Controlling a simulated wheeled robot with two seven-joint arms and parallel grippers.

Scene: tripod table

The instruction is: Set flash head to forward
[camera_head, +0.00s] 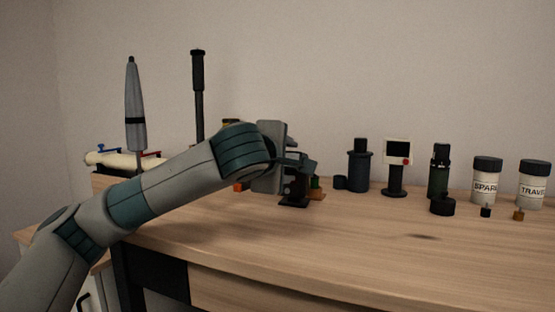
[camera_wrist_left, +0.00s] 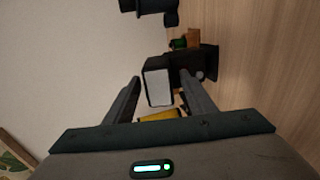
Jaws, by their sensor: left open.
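The flash shows in the left wrist view as a black head (camera_wrist_left: 158,87) with a pale grey-white panel facing the wrist camera. Its dark body and foot (camera_wrist_left: 208,62) extend to the right of the head. In the head view the dark flash body and foot (camera_head: 294,201) stand on the table, partly hidden by my left gripper (camera_head: 303,164). In the wrist view my left gripper (camera_wrist_left: 160,80) is open, with one finger on each side of the flash head. Gaps show beside the head; contact cannot be told. My right gripper is not in view.
The wooden table (camera_head: 390,245) has free room at its front. To the right stand a dark canister (camera_head: 359,172), a small screen device (camera_head: 397,165), a green-black bottle (camera_head: 438,172) and labelled jars (camera_head: 486,182). A folded grey umbrella-like item (camera_head: 136,110) and a black pole (camera_head: 198,95) stand left.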

